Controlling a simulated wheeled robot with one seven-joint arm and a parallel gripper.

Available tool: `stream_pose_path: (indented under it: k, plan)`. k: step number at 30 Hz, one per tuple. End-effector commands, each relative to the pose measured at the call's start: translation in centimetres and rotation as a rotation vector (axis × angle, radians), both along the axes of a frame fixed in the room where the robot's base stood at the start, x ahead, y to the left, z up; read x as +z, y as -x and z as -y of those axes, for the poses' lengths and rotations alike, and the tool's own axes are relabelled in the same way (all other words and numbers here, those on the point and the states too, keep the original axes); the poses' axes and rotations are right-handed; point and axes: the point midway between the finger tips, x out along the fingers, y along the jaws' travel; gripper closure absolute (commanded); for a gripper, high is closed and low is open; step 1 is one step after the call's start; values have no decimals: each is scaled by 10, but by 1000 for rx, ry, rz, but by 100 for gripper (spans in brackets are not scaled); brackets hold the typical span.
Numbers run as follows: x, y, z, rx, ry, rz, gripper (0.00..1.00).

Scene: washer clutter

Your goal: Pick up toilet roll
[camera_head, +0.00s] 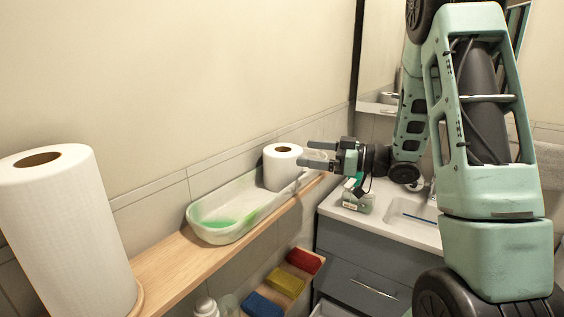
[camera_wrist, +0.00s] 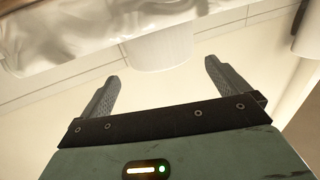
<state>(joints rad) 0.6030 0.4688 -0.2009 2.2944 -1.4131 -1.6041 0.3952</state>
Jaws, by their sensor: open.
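The toilet roll (camera_head: 282,168) is a short white roll with a brown core. It stands upright at the far end of a pale, green-stained tray (camera_head: 225,231) on the wooden shelf. My gripper (camera_head: 311,155) is open and empty just right of the roll, at about the height of its upper part, with its fingers pointing left at it. In the wrist view the roll (camera_wrist: 160,50) shows ahead, between the two fingertips (camera_wrist: 161,72) and seemingly beyond them. The tray rim (camera_wrist: 60,58) runs across the top there. The roll's lower part is hidden by the tray wall in the head view.
A large paper towel roll (camera_head: 68,235) stands at the near left of the shelf (camera_head: 170,265). The tiled wall (camera_head: 150,208) runs close behind the tray. A sink counter (camera_head: 385,225) with a green-and-white item (camera_head: 357,198) is at right. Coloured blocks (camera_head: 285,282) lie below.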

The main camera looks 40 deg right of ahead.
Motion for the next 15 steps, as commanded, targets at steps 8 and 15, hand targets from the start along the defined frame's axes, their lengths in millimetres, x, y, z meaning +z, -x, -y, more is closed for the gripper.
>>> stream_pose_path:
  k: [8, 15]
  plan:
    - [0, -22, -17, 1, 0, -1, 0]
    - [0, -44, -38, 2, -1, -2, 0]
